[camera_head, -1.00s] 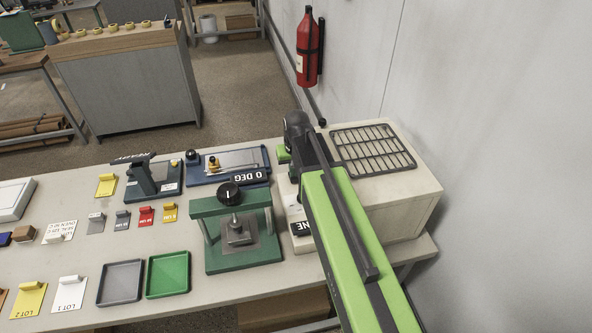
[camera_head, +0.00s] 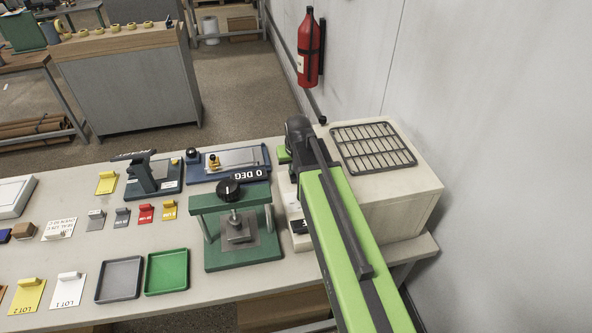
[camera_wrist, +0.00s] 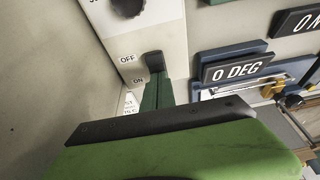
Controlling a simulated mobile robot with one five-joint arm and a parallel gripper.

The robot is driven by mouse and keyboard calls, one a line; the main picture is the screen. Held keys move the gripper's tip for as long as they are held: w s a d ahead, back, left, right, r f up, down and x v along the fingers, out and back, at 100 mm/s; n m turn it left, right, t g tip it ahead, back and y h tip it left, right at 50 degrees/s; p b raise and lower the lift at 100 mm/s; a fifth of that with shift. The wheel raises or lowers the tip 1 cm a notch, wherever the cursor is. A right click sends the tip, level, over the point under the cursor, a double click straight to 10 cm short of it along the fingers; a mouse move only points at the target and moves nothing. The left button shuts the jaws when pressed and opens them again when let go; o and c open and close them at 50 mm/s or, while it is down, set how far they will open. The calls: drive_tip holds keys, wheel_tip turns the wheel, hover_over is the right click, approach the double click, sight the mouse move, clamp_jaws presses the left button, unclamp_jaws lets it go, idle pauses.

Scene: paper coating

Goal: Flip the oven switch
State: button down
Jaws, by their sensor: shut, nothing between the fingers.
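The oven is a beige box (camera_head: 400,206) with a wire rack on top, at the right end of the bench. In the wrist view its pale front panel (camera_wrist: 172,30) carries OFF and ON labels and a dark knob. A small black piece (camera_wrist: 154,61), seemingly the switch lever, sits beside OFF. My gripper (camera_wrist: 156,92) is shut and empty, its green fingers pointing at the black piece. They look close to it or touching; I cannot tell which. In the head view my arm hides the switch and most of the gripper.
A green press (camera_head: 237,227) stands left of my arm, and a blue fixture (camera_head: 229,163) with a 0 DEG sign stands behind it. Grey and green trays (camera_head: 167,287) lie further left. A red fire extinguisher (camera_head: 308,48) hangs on the wall.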

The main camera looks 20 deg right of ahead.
sight(294, 177)
drive_tip(key=shift+s+r+p, duration=0.1)
drive_tip(key=shift+r+p, duration=0.35)
drive_tip(key=shift+r, duration=0.05)
drive_tip(key=p+v, duration=0.4)
drive_tip(key=shift+r, duration=0.3)
drive_tip(key=s+r+p, duration=0.5)
drive_tip(key=r+p, duration=0.1)
drive_tip(key=p, duration=0.1)
drive_tip(key=shift+s+a+r, duration=0.2)
drive_tip(key=shift+r, duration=0.2)
drive_tip(key=shift+f, duration=0.1)
